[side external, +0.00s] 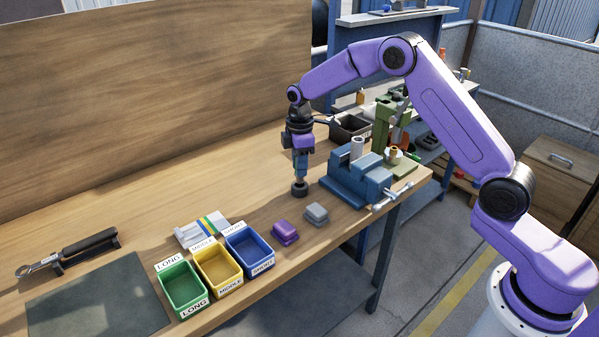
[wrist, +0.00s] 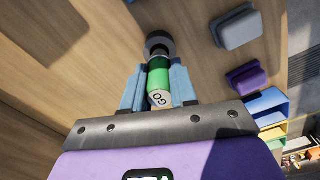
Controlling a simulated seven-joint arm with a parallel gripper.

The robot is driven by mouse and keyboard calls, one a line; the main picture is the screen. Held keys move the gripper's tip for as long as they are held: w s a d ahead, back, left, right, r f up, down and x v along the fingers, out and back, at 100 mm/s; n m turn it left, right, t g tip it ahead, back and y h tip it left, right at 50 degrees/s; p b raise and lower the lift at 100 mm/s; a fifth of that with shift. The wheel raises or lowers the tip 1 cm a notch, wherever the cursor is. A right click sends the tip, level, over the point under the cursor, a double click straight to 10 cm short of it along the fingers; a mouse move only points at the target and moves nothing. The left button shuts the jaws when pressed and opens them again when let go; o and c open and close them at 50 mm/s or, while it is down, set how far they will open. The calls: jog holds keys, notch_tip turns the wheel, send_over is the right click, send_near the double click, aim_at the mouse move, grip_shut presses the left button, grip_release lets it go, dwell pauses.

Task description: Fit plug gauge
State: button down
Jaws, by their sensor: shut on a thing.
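My gripper (side external: 300,172) points down over the bench, left of the vise. In the wrist view its blue fingers (wrist: 158,80) are shut on the plug gauge (wrist: 159,78), a green cylinder with a pale end marked GO. A dark round piece (side external: 299,188) sits just below the fingers at the bench top, and it shows beyond the gauge in the wrist view (wrist: 159,43). I cannot tell whether the gauge still sits in it. A blue vise (side external: 345,187) stands to the right with an upright grey hollow cylinder (side external: 357,148) in it.
Purple (side external: 285,232) and grey (side external: 316,214) blocks lie in front. Green (side external: 183,288), yellow (side external: 218,271) and blue (side external: 249,250) bins, labelled LONG, MIDDLE and SHORT, stand front left. A green press (side external: 390,118) stands behind the vise.

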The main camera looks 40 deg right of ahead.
jog(key=s+r, duration=0.9)
jog(key=s, duration=0.5)
jog(key=shift+d+r, duration=0.3)
jog(key=shift+d, duration=0.15)
jog(key=c, duration=1.7)
grip_release()
grip_shut()
jog(key=w+d+r, duration=0.6)
jog(key=d+r, duration=0.4)
jog(key=d, duration=0.2)
